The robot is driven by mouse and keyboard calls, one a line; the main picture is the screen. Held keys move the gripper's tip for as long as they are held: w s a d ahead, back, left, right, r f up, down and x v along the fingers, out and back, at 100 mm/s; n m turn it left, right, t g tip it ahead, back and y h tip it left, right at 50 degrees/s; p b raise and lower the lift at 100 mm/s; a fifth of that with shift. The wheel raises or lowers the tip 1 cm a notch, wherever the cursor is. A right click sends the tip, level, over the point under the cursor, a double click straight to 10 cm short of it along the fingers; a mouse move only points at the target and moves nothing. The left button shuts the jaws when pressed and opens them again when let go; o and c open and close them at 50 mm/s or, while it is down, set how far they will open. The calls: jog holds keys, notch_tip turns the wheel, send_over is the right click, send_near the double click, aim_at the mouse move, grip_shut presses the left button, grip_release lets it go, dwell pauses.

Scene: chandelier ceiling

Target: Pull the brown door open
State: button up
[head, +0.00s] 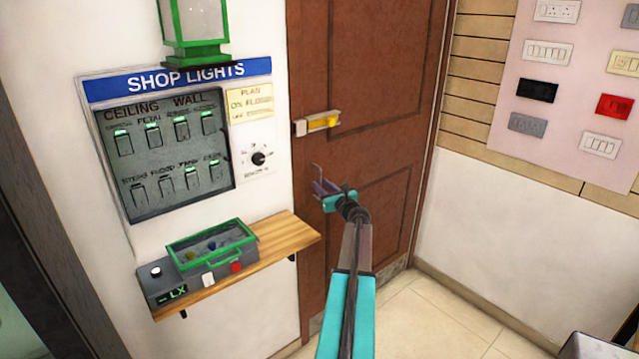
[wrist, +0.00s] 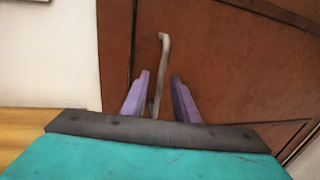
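The brown door (head: 372,68) looks shut in its frame, and it fills most of the wrist view (wrist: 220,60). A thin grey metal handle (head: 317,172) sits near its left edge. In the wrist view the handle (wrist: 163,60) runs up between the two purple fingers of my gripper (wrist: 160,75), with its bent top beyond the fingertips. A gap shows on each side of it, so my gripper is open and not closed on it. In the head view my gripper (head: 324,187) is at the handle; whether it touches the handle cannot be told.
A yellow and silver latch (head: 318,122) is on the door above the handle. Left of the door, a wooden shelf (head: 285,240) holds a grey control box with a green-framed cover (head: 212,243). A shop lights panel (head: 170,150) hangs above.

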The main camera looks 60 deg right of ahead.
jog(key=shift+x, duration=1.15)
grip_shut()
dwell(0.7)
jog(key=shift+a, duration=0.2)
jog(key=shift+s+d, duration=0.1)
jog(key=shift+s, duration=0.05)
